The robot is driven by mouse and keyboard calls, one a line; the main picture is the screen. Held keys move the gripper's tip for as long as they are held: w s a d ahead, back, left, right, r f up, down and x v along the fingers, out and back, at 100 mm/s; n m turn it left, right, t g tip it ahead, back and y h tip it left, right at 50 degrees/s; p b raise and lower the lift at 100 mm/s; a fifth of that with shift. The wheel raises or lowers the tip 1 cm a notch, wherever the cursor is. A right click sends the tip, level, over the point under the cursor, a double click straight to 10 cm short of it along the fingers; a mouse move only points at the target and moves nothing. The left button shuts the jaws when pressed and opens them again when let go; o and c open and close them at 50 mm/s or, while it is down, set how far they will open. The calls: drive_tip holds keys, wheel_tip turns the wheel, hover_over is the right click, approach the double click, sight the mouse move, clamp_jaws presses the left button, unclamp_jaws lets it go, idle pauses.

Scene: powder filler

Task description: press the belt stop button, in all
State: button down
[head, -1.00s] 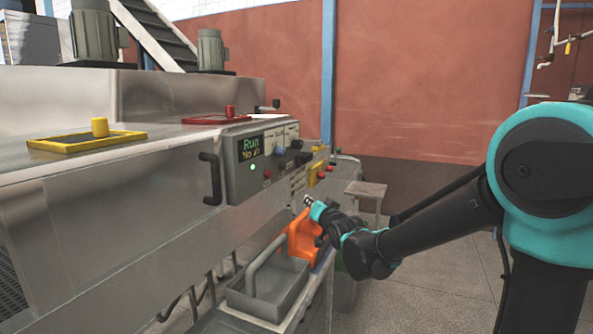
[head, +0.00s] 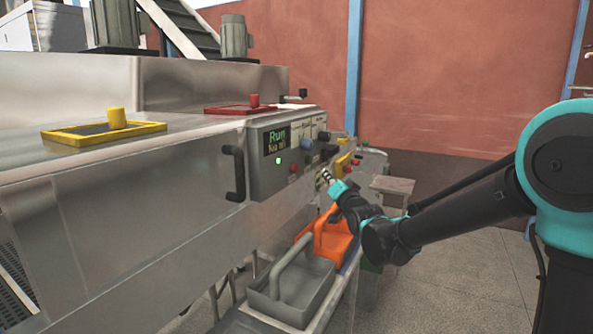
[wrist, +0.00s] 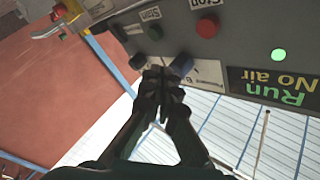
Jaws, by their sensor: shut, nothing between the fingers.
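The control panel (head: 270,178) on the steel machine carries a red button (head: 293,168), which also shows in the wrist view (wrist: 207,26). Beside it in the wrist view is a dark round button (wrist: 153,31), with a blue knob (wrist: 181,65) and a dark knob (wrist: 138,61) close to my fingers. In the head view my gripper (head: 325,175) is just in front of the panel's lower right; contact cannot be told.
The display (head: 277,142) reads "Run", with a lit green lamp (head: 278,160). A yellow box (head: 343,162) and more red buttons lie farther along. A door handle (head: 236,174) sticks out left of the panel. A grey tray (head: 292,300) and orange part (head: 330,240) are below.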

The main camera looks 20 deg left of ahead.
drive_tip(key=a, duration=0.7)
drive_tip(key=shift+w+a, duration=0.3)
drive_tip(key=shift+a, duration=0.1)
drive_tip(key=shift+a, duration=0.1)
idle(1.1)
drive_tip(key=shift+a, duration=0.35)
drive_tip(key=shift+a, duration=0.5)
idle(0.8)
drive_tip(key=shift+d, duration=0.95)
drive_tip(key=shift+d, duration=0.1)
drive_tip(key=shift+s+d, duration=0.2)
drive_tip(key=shift+d, duration=2.2)
